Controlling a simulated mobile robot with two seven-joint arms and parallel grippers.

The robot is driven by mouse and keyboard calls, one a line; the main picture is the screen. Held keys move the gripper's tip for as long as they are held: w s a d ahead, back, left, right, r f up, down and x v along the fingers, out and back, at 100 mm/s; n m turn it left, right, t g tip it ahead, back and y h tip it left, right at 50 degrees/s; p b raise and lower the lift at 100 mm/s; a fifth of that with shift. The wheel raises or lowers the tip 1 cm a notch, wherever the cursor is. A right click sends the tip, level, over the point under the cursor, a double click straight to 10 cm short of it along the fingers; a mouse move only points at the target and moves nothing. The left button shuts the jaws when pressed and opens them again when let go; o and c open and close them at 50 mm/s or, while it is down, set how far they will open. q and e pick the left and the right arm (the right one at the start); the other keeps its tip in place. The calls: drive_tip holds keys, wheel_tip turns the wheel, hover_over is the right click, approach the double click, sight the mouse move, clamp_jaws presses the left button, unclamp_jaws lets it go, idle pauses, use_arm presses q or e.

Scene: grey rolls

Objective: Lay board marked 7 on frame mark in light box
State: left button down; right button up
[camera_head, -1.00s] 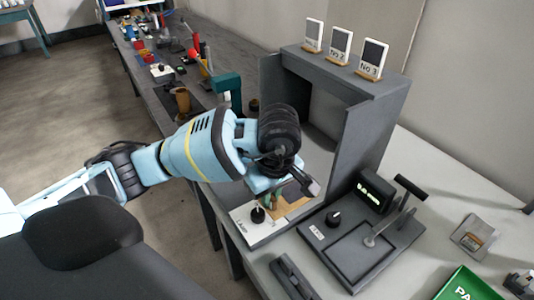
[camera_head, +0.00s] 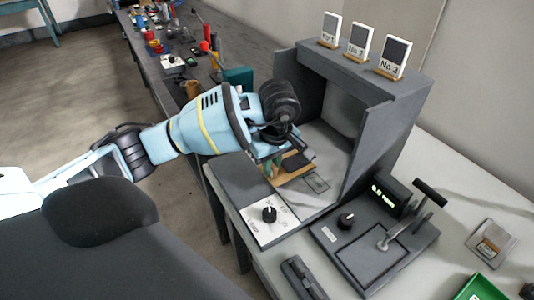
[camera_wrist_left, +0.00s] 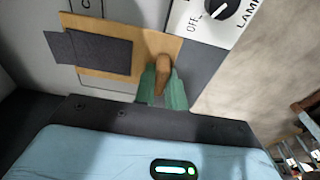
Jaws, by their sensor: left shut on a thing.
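My left gripper (camera_head: 274,168) is shut on a tan wooden board (camera_head: 294,167) with a dark patch, at the open front of the grey light box (camera_head: 404,100). In the left wrist view the gripper's green fingertips (camera_wrist_left: 162,86) close on the board's rounded wooden handle, and the board (camera_wrist_left: 150,45) shows its dark square. No number is readable on it. I cannot tell whether the board touches the floor. My right gripper is not in view.
A panel with a lamp knob (camera_head: 269,214) sits at the box's front corner. Small cards numbered 1 to 3 stand on the box top. The box's side wall (camera_head: 372,150) bounds the right.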

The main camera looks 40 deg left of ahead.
use_arm(q)
drive_tip(key=w+a, duration=0.5)
drive_tip(key=shift+a+f, duration=0.1)
drive_tip(key=shift+f, duration=0.25)
drive_tip(key=shift+w, duration=0.1)
drive_tip(key=shift+w+a, duration=0.15)
drive_tip(key=shift+a, duration=0.1)
wheel_tip(320, 180, down, 4)
drive_tip(key=shift+w+r, duration=0.1)
drive_tip(key=shift+r, duration=0.15)
drive_tip(key=shift+a, duration=0.1)
drive_tip(key=shift+f, duration=0.2)
drive_tip(key=c, duration=1.5)
unclamp_jaws()
drive_tip(key=shift+o, duration=0.2)
